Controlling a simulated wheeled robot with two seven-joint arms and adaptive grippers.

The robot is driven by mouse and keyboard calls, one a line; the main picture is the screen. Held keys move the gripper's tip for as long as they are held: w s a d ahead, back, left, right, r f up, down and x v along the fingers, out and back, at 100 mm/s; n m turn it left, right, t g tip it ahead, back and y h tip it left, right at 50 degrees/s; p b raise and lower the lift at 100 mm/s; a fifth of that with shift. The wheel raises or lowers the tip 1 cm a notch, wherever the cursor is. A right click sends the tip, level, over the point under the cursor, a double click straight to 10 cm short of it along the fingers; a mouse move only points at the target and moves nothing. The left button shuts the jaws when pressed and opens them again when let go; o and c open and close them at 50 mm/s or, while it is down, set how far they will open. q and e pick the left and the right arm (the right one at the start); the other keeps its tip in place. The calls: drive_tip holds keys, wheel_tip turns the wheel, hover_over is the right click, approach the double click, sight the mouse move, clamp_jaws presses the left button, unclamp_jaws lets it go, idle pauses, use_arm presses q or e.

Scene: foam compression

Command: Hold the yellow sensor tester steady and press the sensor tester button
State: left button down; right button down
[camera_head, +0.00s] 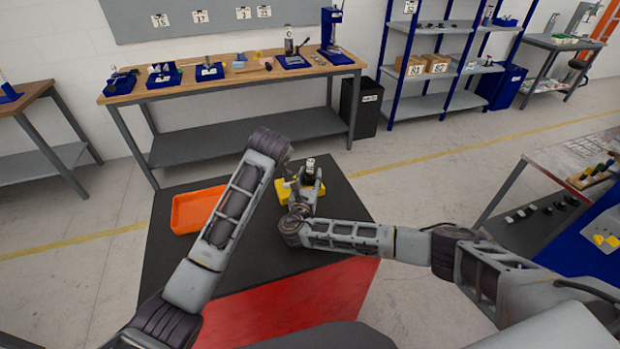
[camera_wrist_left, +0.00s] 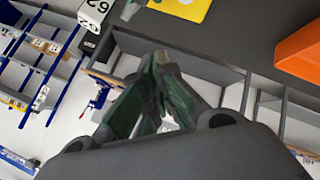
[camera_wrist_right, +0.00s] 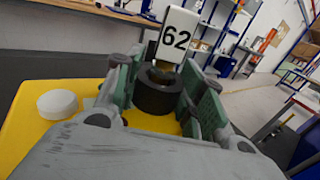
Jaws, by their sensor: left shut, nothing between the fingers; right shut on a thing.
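The yellow sensor tester (camera_head: 283,192) stands on the dark table top, partly hidden by my right gripper (camera_head: 308,182). In the right wrist view its yellow body (camera_wrist_right: 30,128) carries a white round button (camera_wrist_right: 57,104) at the left. My right gripper is shut on the tester's black cylinder (camera_wrist_right: 157,97), with a finger on each side. A white tag marked 62 (camera_wrist_right: 177,37) stands behind the cylinder. My left gripper (camera_wrist_left: 160,65) is shut and empty, apart from the tester, whose yellow edge (camera_wrist_left: 186,8) shows at the top of the left wrist view.
An orange tray (camera_head: 197,210) lies on the dark table (camera_head: 260,250), left of the tester beside my left arm. A wooden workbench (camera_head: 225,78) with blue-based devices stands behind. Blue shelving (camera_head: 420,105) is at the back right, and a side table (camera_head: 560,165) is at the right.

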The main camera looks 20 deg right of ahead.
sight(283, 184)
use_arm(q)
drive_tip(key=shift+f, duration=3.85)
drive_tip(key=shift+f, duration=0.5)
drive_tip(key=shift+r, duration=0.6)
drive_tip(key=shift+r, duration=2.9)
use_arm(e)
drive_tip(key=c, duration=0.8)
unclamp_jaws()
